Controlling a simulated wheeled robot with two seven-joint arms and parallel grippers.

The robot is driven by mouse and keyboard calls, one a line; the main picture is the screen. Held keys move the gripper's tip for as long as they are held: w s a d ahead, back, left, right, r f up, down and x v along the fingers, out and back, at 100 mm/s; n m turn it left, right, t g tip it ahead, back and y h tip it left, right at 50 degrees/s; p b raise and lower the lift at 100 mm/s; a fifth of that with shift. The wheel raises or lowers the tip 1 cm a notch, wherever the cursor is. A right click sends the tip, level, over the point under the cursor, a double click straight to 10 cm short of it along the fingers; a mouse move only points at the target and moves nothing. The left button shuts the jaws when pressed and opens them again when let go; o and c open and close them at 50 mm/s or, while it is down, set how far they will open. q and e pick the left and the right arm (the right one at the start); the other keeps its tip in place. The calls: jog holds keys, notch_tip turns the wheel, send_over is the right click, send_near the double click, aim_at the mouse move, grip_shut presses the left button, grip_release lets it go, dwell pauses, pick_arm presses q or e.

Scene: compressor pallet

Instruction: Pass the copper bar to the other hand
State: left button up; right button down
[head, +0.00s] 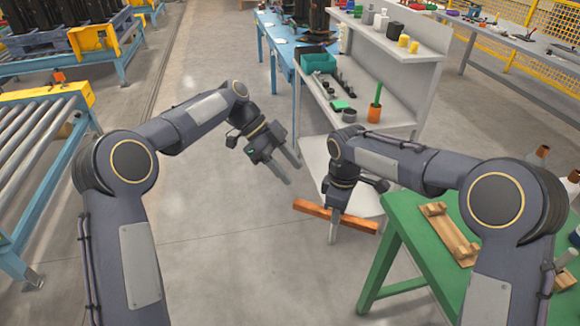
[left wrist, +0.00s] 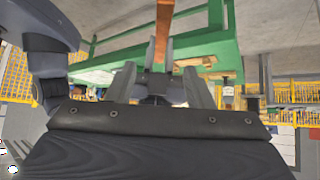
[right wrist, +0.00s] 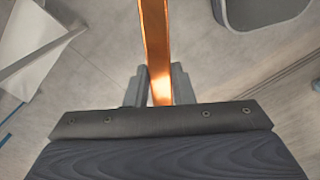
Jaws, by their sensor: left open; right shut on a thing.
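The copper bar (head: 312,208) is a long orange-brown bar held roughly level in the air in the head view. My right gripper (head: 334,228) is shut on it near its middle, and the bar sticks out on both sides. In the right wrist view the bar (right wrist: 155,40) runs up from between the fingers (right wrist: 160,85). My left gripper (head: 295,175) is open and empty, above and left of the bar's left end, apart from it. In the left wrist view the bar (left wrist: 162,35) shows ahead, between the open fingers (left wrist: 160,88).
A green table (head: 400,215) with a wooden holder (head: 450,235) stands at the right. A grey shelf bench (head: 390,110) with tools and cups stands behind the bar. A roller conveyor (head: 35,130) is at the left. The floor (head: 230,240) between my arms is clear.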

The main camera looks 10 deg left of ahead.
aim_at(320, 207)
pick_arm(q)
jog(key=shift+m, duration=0.3)
jog(key=x, duration=1.2)
jog(key=shift+w+d+f, duration=0.25)
jog(key=shift+d+f, duration=0.05)
pick_arm(e)
jog(key=shift+r, duration=0.1)
pick_arm(q)
grip_shut()
jog(key=shift+r, duration=0.1)
pick_arm(e)
jog(key=c, duration=1.2)
grip_release()
jog(key=shift+o, duration=0.2)
